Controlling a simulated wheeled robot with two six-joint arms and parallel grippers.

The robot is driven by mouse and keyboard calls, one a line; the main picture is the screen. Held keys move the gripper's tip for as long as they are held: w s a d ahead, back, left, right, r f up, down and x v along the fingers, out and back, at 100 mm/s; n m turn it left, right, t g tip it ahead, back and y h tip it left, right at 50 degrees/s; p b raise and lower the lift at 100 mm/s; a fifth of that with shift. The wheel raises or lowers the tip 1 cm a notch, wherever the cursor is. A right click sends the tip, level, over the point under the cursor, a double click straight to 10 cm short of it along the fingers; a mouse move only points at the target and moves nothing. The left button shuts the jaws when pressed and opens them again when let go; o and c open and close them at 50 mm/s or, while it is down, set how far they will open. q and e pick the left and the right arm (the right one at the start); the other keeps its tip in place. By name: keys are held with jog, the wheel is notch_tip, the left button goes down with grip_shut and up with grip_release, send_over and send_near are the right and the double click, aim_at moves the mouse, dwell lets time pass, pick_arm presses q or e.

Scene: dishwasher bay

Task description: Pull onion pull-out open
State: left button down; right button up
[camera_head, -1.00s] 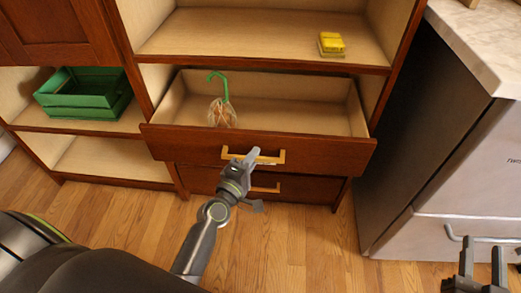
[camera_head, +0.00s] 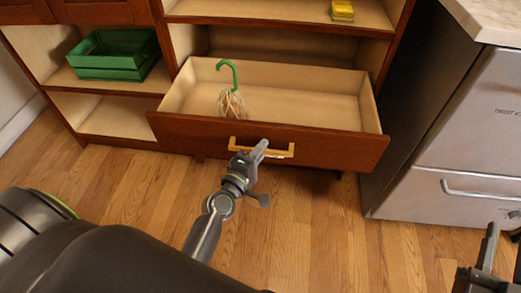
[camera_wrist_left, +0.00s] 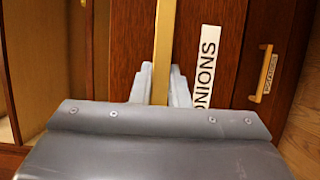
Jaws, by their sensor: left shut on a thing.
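The onion pull-out (camera_head: 340,150) is a reddish-brown drawer standing well out of the cabinet, its pale inside showing. My left gripper (camera_head: 258,153) is at its brass bar handle (camera_head: 284,153). In the left wrist view the left fingers (camera_wrist_left: 160,88) are shut on the handle (camera_wrist_left: 165,40), one on each side. My right gripper (camera_head: 503,258) is at the lower right, fingers apart, partly cut off by the frame edge.
A pale net-like thing with a green hook (camera_head: 231,103) is in the drawer. Another handle (camera_wrist_left: 266,70) shows in the wrist view. A green crate (camera_head: 115,72) and yellow object (camera_head: 342,11) sit on shelves. A steel appliance (camera_head: 470,130) stands right. The wooden floor (camera_head: 310,225) in front is clear.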

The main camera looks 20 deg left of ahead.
pick_arm(q)
jog(key=shift+s+d, duration=0.1)
jog(key=shift+s, duration=0.25)
pick_arm(e)
jog(key=shift+s+d, duration=0.1)
jog(key=shift+s, duration=0.25)
pick_arm(q)
jog(key=c, duration=1.4)
grip_release()
pick_arm(e)
jog(key=shift+r, duration=0.1)
